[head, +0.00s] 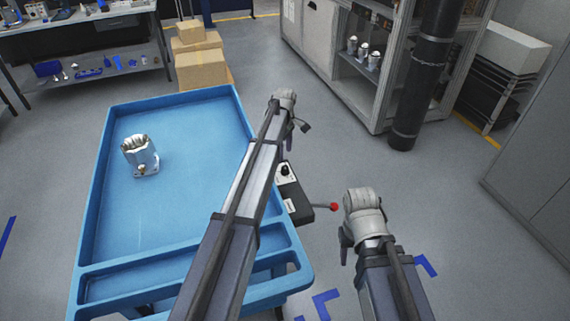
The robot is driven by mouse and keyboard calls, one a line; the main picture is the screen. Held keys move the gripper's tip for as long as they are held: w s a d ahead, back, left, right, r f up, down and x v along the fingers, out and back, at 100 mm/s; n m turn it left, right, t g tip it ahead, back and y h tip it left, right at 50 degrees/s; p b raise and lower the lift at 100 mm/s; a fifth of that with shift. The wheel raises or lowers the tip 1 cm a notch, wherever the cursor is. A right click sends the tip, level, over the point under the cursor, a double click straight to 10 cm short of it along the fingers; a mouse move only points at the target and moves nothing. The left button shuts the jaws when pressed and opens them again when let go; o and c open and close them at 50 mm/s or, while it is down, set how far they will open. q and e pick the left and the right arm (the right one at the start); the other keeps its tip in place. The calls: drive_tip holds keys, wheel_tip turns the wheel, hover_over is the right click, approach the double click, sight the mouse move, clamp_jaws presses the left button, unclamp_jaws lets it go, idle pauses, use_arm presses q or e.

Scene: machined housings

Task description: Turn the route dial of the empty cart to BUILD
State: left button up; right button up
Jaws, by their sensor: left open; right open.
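A blue cart (104,185) with a raised rim stands at the left centre. One silver machined housing (141,158) stands upright in its tray, so this cart is not empty. A dark control box (300,209) is at the cart's right side. It carries a small round dial (285,170) with pale markings; the setting is too small to read. My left gripper (298,130) is open and empty, beyond the box near the cart's right edge. Its arm crosses over the cart and hides part of the right rim. My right gripper (346,246) is open and empty, right of the box.
A lever with a red ball (333,207) sticks out from the box towards my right gripper. Cardboard boxes (202,68) stand behind the cart. A cabinet (352,90) holding several housings and a black column (418,90) stand at the back right. The floor at right is clear.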

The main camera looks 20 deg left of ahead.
sight(285, 167)
use_arm(q)
drive_tip(key=shift+f, duration=0.15)
wheel_tip(285, 167, down, 8)
drive_tip(key=b, duration=0.7)
drive_tip(key=shift+r+b, duration=0.2)
drive_tip(key=shift+b, duration=0.2)
drive_tip(key=shift+r, duration=0.1)
clamp_jaws()
